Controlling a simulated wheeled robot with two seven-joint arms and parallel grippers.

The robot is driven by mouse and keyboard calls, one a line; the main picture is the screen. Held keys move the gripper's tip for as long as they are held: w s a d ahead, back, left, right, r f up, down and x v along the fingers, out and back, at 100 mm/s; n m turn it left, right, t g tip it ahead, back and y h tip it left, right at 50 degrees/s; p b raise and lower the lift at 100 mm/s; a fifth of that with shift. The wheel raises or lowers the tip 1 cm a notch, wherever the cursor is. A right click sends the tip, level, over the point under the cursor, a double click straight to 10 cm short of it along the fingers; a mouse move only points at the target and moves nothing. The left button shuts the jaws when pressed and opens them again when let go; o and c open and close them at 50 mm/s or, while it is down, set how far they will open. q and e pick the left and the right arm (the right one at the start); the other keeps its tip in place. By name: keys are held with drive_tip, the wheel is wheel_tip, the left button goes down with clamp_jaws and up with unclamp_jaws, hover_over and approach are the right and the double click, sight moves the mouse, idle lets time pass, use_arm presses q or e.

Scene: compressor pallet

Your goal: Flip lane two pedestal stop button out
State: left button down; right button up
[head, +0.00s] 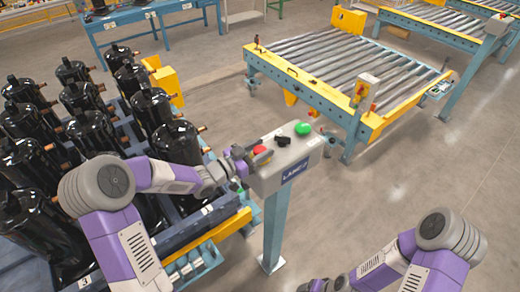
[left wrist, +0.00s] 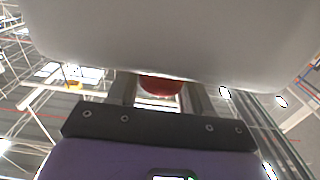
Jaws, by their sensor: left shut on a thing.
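The lane two pedestal (head: 290,162) is a grey control box on a blue-green post, with a "LANE 2" label on its front. Its red stop button (head: 260,150) is at the left end of the box's top. My left gripper (head: 250,156) reaches it from the left and is shut on the button. In the left wrist view the red button (left wrist: 160,86) shows between the two fingers, below the pale box (left wrist: 170,40). The button's far side is hidden. My right arm is at the lower right, with its gripper only partly in frame at the bottom edge.
A black selector knob (head: 282,140) and a green button (head: 302,128) sit right of the red button. A pallet of black compressors (head: 90,130) stands at the left. A roller conveyor (head: 345,70) stands behind.

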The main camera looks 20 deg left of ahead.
use_arm(q)
drive_tip(key=shift+w+r, duration=0.1)
drive_tip(key=shift+r, duration=0.5)
drive_tip(key=c, duration=0.5)
unclamp_jaws()
drive_tip(key=shift+c, duration=0.2)
drive_tip(key=shift+s+a, duration=0.2)
drive_tip(key=shift+s, duration=0.1)
drive_tip(key=v, duration=0.7)
drive_tip(key=shift+b, duration=0.35)
